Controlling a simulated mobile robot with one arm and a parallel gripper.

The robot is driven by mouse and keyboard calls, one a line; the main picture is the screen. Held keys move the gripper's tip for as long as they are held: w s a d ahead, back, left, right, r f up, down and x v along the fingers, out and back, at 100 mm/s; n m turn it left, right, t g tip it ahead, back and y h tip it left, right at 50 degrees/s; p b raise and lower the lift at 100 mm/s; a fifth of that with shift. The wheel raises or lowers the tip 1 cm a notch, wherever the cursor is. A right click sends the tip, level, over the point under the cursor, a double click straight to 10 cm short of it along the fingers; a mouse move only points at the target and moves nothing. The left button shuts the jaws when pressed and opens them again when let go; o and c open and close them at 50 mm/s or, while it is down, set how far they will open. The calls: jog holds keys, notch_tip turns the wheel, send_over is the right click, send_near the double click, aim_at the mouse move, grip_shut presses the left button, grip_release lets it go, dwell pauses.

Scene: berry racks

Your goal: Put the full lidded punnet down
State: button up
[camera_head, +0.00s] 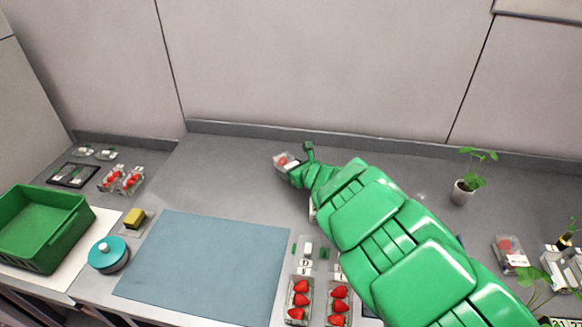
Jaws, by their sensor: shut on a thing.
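The lidded punnet (284,161) is a small clear box with red berries showing inside. It is at the end of my green arm, near the middle of the view. My gripper (292,168) is shut on it at its right side. The fingers are small here and partly hidden by the punnet and the arm. I cannot tell whether the punnet touches the grey counter (220,165) or is held above it.
A blue mat (205,262) lies in front. Punnets of strawberries (299,300) stand right of it. A green crate (42,228), teal lidded pot (108,254) and yellow sponge (135,218) are left. A potted plant (463,191) stands right. The counter around the back middle is clear.

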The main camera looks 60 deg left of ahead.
jog(key=o, duration=1.1)
jog(key=shift+f, duration=0.1)
jog(key=shift+d+r, duration=0.45)
jog(key=shift+d, duration=0.1)
jog(key=shift+v, duration=5.4)
